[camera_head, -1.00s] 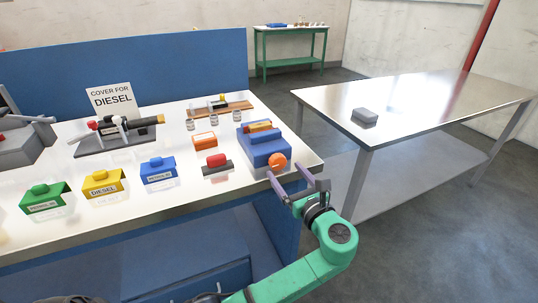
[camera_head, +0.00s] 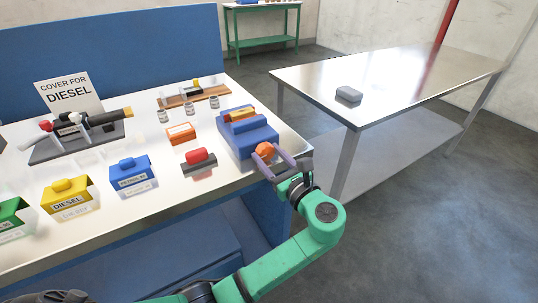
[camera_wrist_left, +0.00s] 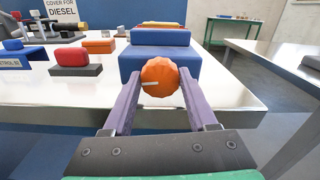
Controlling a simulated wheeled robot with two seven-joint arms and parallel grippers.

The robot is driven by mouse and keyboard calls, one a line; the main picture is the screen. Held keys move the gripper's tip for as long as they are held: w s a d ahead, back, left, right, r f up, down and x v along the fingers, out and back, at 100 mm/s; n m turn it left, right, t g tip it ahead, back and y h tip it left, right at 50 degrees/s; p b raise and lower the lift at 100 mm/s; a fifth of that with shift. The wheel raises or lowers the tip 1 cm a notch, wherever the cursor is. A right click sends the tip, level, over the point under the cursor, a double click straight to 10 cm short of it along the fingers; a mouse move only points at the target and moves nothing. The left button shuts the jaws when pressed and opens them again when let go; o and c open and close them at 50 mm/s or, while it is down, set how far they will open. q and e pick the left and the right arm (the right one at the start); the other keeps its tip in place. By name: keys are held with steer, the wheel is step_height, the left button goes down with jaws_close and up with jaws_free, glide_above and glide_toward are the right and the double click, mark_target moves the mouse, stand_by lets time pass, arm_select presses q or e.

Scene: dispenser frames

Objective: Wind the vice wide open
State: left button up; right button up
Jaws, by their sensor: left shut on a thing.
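The vice is a blue block-like body (camera_head: 248,139) near the right end of the white bench. A yellow and orange piece (camera_head: 240,115) sits in its top, between the jaws. Its round orange knob (camera_head: 264,150) faces the bench's front edge. My left gripper (camera_head: 272,163) is at the knob, with a purple finger on either side, shut on it. In the left wrist view the orange knob (camera_wrist_left: 160,78) with a pale mark sits between the fingertips, and the blue vice (camera_wrist_left: 158,60) stands behind it. My right gripper is not in view.
A red-topped block (camera_head: 197,158) and an orange box (camera_head: 180,134) lie left of the vice. Blue (camera_head: 130,173) and yellow (camera_head: 67,195) covers stand further left. A steel table (camera_head: 400,75) with a grey block (camera_head: 348,94) stands at right, across a gap.

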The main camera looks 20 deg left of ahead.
arm_select(q)
steer(key=n, duration=0.3)
steer(key=shift+n, duration=0.3)
steer(key=o, duration=1.1)
steer(key=shift+o, duration=1.4)
steer(key=shift+a, duration=0.1)
